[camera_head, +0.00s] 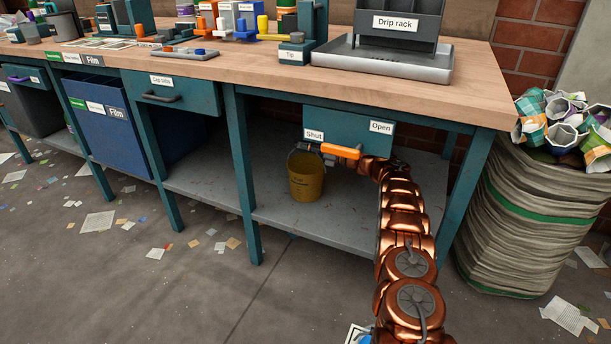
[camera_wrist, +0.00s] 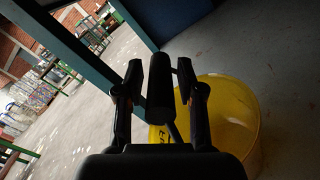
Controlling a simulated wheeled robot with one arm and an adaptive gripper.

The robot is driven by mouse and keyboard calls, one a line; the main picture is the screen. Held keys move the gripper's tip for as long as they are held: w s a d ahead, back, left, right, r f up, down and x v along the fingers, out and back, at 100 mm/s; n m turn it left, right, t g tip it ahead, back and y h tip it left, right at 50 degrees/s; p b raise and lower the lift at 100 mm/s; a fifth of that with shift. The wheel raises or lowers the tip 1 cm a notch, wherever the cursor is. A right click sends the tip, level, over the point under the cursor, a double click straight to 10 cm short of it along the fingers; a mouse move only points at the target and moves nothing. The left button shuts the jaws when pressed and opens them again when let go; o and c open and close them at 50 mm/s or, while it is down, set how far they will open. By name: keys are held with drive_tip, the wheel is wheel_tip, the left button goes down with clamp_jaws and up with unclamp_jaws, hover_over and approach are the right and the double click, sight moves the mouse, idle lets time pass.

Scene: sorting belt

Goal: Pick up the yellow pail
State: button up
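The yellow pail (camera_head: 307,182) stands upright on the grey lower shelf, under the teal panel. It also shows in the wrist view (camera_wrist: 238,112), just beyond and right of my gripper (camera_wrist: 160,75). In the head view my gripper (camera_head: 312,151) is at the end of the copper arm, just above the pail's rim. Its two black fingers are apart. A dark bar shows between them in the wrist view, with a visible gap on each side. I cannot tell whether it is the pail's handle. Part of the pail is hidden behind the right finger.
The teal panel (camera_head: 350,128), labelled Shut and Open, hangs just above. An orange bar (camera_head: 341,151) shows at its lower edge. Table legs (camera_head: 243,180) flank the shelf (camera_head: 335,222), which is otherwise clear. A bulging sack (camera_head: 530,220) stands at the right.

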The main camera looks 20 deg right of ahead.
clamp_jaws()
drive_tip(key=shift+r, duration=0.1)
idle(0.5)
